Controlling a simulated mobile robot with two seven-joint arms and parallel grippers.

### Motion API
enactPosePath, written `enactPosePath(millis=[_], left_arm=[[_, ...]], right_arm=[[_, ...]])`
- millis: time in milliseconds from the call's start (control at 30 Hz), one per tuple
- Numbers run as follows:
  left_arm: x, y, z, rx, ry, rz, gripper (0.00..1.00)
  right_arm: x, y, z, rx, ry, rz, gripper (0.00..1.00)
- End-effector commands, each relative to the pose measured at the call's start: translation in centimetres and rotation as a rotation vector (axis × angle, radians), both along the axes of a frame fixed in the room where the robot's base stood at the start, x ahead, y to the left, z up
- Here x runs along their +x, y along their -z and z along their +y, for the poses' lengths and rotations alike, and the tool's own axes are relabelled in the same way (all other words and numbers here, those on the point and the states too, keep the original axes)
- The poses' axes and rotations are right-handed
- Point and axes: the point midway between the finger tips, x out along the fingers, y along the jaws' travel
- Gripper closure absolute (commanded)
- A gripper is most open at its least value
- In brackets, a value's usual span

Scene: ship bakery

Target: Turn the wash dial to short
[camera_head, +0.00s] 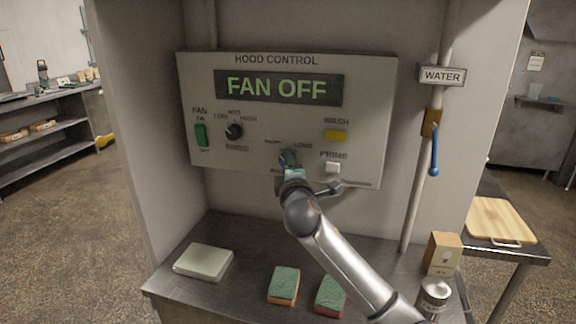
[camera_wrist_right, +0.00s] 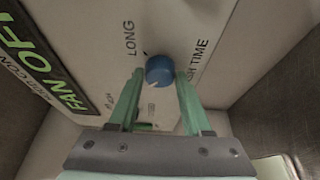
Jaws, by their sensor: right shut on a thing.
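The wash dial is a round blue knob (camera_wrist_right: 160,68) on the hood control panel (camera_head: 230,178). In the right wrist view it sits between the green fingers of my right gripper (camera_wrist_right: 160,76), which are shut on it. The word LONG is beside the dial, and part of the WASH TIME label shows at its right. In the head view my right gripper (camera_head: 288,160) covers most of the dial, below the small SHORT and LONG labels. My left gripper is not in view.
The panel display (camera_head: 278,88) reads FAN OFF. Sponges (camera_head: 284,285) lie on the counter below. A blue-handled water valve (camera_head: 434,155) is at right.

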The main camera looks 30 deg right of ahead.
Motion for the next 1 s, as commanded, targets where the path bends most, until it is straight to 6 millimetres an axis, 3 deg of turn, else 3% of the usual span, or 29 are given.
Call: enactPosePath(millis=[567,600,833,1000], left_arm=[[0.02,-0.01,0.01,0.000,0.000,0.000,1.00],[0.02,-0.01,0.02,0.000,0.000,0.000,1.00],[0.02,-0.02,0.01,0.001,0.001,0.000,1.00],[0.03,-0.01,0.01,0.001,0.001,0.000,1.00]], right_arm=[[-0.01,-0.18,-0.08,-0.022,0.002,0.019,1.00],[-0.01,-0.18,-0.08,-0.022,0.002,0.019,0.47],[-0.01,-0.12,-0.05,-0.019,0.002,0.020,0.21],[-0.01,-0.08,-0.03,-0.019,0.001,0.020,0.21]])
